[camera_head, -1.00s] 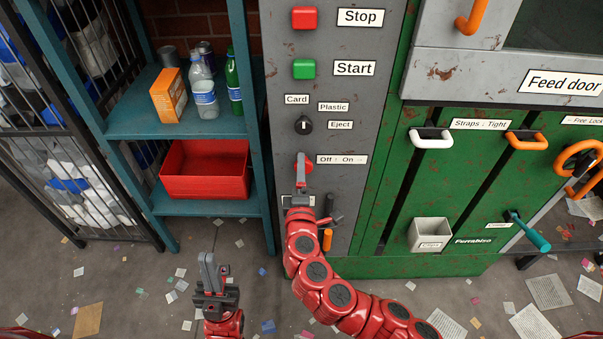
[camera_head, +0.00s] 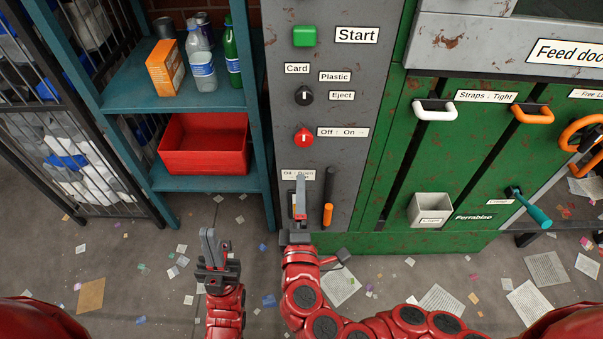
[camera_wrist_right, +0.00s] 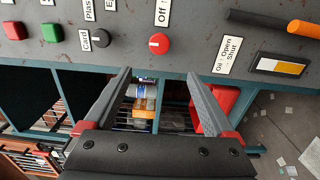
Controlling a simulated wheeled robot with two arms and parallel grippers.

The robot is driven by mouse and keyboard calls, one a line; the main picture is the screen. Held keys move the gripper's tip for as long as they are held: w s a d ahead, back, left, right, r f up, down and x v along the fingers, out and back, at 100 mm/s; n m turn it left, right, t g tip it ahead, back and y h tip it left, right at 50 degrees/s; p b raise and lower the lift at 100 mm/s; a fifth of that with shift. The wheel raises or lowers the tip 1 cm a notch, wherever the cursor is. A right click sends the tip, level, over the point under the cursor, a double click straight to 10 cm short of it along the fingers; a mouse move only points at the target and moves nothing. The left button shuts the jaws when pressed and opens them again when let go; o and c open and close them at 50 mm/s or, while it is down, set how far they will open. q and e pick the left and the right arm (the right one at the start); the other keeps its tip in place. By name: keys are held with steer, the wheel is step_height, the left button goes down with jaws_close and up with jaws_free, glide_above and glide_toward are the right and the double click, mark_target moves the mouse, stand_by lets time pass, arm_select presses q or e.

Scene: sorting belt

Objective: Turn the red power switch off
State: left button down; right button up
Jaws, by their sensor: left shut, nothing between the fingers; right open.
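The red power switch (camera_head: 303,138) is a round red knob on the grey panel, beside the "Off / On" label (camera_head: 343,132). The knob also shows uncovered in the right wrist view (camera_wrist_right: 159,43). My right gripper (camera_head: 300,180) is below the knob, apart from it, in front of the lower panel. Its two fingers are spread and empty in the right wrist view (camera_wrist_right: 159,74). My left gripper (camera_head: 208,236) is shut and empty, low and left, over the floor.
A black selector (camera_head: 303,96) and green Start button (camera_head: 304,36) sit above the knob. A black lever with an orange tip (camera_head: 328,205) is right of my right gripper. A teal shelf (camera_head: 205,182) with a red bin (camera_head: 204,145) stands left of the panel.

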steer(key=shift+s+p, duration=0.5)
steer(key=shift+s, duration=0.75)
